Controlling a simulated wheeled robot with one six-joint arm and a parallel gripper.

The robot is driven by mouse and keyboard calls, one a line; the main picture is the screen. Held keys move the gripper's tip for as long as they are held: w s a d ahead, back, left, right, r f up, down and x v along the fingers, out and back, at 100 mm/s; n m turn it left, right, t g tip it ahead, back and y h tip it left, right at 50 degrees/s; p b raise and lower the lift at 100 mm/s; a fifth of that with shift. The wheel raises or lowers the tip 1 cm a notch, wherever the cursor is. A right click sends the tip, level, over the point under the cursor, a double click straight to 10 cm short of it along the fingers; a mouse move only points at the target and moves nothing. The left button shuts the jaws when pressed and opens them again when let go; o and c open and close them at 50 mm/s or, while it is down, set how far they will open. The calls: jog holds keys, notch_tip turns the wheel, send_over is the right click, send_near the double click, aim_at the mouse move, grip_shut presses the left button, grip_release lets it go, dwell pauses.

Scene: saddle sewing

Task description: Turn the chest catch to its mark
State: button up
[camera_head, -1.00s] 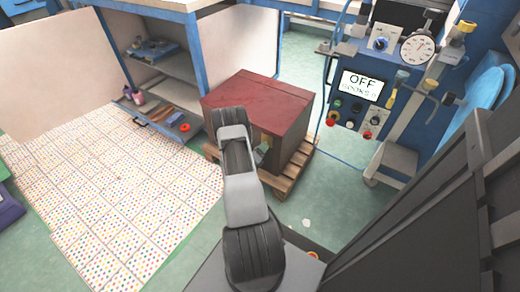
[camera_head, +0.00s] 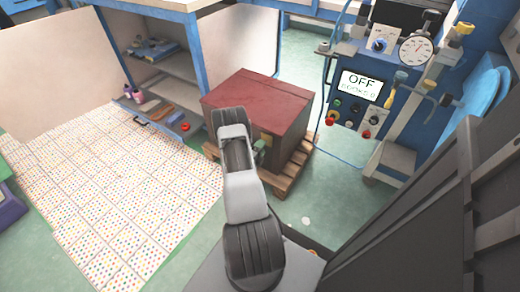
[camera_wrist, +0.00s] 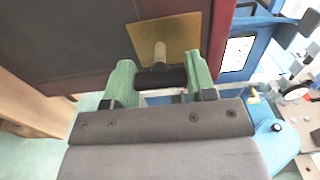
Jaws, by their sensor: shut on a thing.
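The chest (camera_head: 262,98) is a dark red box on a wooden pallet in the middle of the head view. Its dark front face also shows in the wrist view (camera_wrist: 70,35). A brass plate (camera_wrist: 180,33) is fixed to that face. The catch (camera_wrist: 160,76) is a short post standing out from the plate with a dark crossbar at its end. My gripper (camera_wrist: 160,83) has its green fingers on either side of the crossbar and is shut on it. In the head view my gripper (camera_head: 259,153) is at the chest's front, partly hidden by my arm. I cannot make out a mark.
The pallet (camera_head: 290,172) juts out under the chest. A blue-framed shelf (camera_head: 165,65) stands behind left, with a tray holding small items. A blue control stand (camera_head: 345,110) with an OFF display is at right. White dotted sheets (camera_head: 110,195) cover the left floor.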

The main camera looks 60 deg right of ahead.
dwell(0.4)
jog(key=o, duration=0.9)
jog(key=shift+o, duration=0.2)
jog(key=a+p, duration=0.3)
jog(key=a, duration=1)
jog(key=shift+a+p, duration=0.3)
jog(key=shift+a, duration=0.1)
jog(key=shift+w, duration=0.1)
